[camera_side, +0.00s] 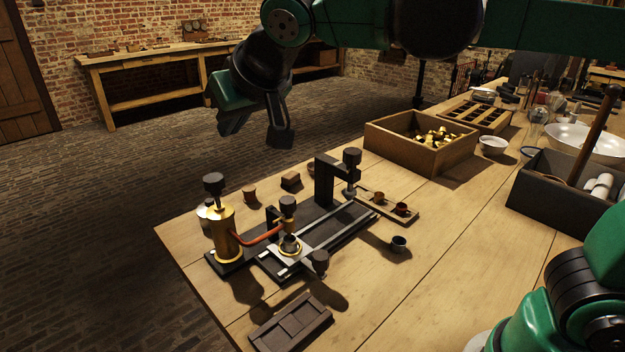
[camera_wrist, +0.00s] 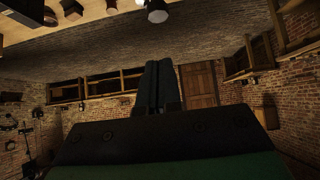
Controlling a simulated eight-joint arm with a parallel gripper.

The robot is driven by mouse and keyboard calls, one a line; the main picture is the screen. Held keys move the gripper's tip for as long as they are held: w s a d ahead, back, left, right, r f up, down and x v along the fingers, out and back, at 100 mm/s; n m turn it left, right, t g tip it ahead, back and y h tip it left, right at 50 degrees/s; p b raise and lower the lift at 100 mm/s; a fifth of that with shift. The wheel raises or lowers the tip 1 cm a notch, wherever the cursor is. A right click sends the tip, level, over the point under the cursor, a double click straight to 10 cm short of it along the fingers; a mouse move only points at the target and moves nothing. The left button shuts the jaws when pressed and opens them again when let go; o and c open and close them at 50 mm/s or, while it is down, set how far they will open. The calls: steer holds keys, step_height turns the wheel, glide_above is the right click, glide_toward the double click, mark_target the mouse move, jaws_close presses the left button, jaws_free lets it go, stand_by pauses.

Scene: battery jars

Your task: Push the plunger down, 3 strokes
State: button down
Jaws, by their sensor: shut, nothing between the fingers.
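A brass pump cylinder (camera_side: 225,232) stands upright at the left end of a black base plate (camera_side: 225,261). A black-knobbed plunger (camera_side: 214,186) rises from its top, with a short rod showing below the knob. My gripper (camera_side: 280,132) hangs in the air above and behind the apparatus, to the right of the plunger and apart from it. In the wrist view its two dark fingers (camera_wrist: 159,85) are together with nothing between them. The plunger cannot be made out for certain in the wrist view.
A red hose (camera_side: 258,237) runs from the pump to a black-knobbed valve (camera_side: 288,206). A black press (camera_side: 325,180) stands behind the rail. A small tray of cups (camera_side: 413,215), a wooden box (camera_side: 400,148) and a dark block (camera_side: 290,323) are nearby. Air above the pump is clear.

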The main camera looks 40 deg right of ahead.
step_height(320, 180, up, 2)
steer(key=shift+s+a+r, duration=0.1)
steer(key=shift+r, duration=0.15)
stand_by(0.4)
glide_above(209, 174)
steer(key=s, duration=0.3)
step_height(209, 174, down, 7)
step_height(209, 174, down, 3)
steer(key=shift+w+f, duration=0.1)
steer(key=shift+f, duration=0.5)
